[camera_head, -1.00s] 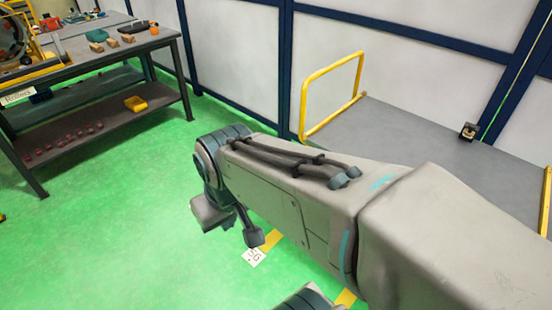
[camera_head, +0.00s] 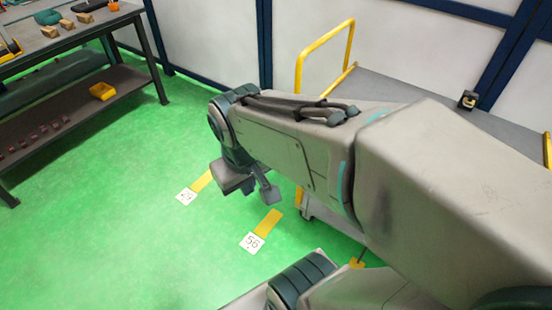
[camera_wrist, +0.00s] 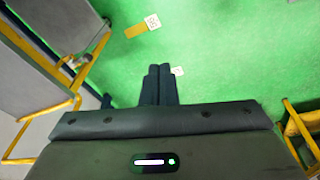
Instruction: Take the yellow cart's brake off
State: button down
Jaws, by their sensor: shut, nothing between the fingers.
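The yellow cart (camera_head: 432,96) has a flat grey deck and a yellow tube handle (camera_head: 325,45). It stands against the wall panels at the right in the head view, partly hidden behind my arm. A caster (camera_head: 306,207) shows under its near edge. A small yellow piece (camera_head: 357,263) with a dark rod shows low beside my arm; I cannot tell whether it is the brake. In the wrist view, a grey deck with yellow tubes (camera_wrist: 84,72) is at the left. My gripper (camera_wrist: 158,68) is shut and empty, over green floor, apart from the tubes.
A dark workbench (camera_head: 68,42) with a lower shelf stands at the left, holding a yellow bin (camera_head: 102,91). Numbered floor cards (camera_head: 252,243) with yellow strips lie on the green floor. Yellow bars (camera_wrist: 300,125) show at the wrist view's right. Open floor lies between bench and cart.

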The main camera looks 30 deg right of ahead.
jog(key=w+d+f+n+g+h+b, duration=0.1)
jog(key=d+f+n+g+h+b, duration=0.2)
jog(key=f+b, duration=0.4)
jog(key=w+d+f+n+g+h+b, duration=0.1)
jog(key=d+f+h+b, duration=0.4)
jog(key=f, duration=0.5)
jog(key=d+f+n+g+h+b, duration=0.2)
jog(key=d+f+b, duration=0.3)
jog(key=f+b, duration=0.25)
jog(key=w+d+f+n+t+h+b, duration=0.1)
jog(key=w+f+n+t+h+b, duration=0.3)
jog(key=w+f+n+b, duration=0.2)
jog(key=w+d+f+n+t+h+b, duration=0.1)
jog(key=w+f+n+t+h+b, duration=0.4)
jog(key=f, duration=0.8)
jog(key=w+n+b, duration=0.1)
jog(key=w+b, duration=0.2)
jog(key=b, duration=0.1)
jog(key=shift+w+n+b, duration=0.3)
jog(key=shift+w+b, duration=0.05)
jog(key=shift+b, duration=0.05)
jog(key=shift+d, duration=0.15)
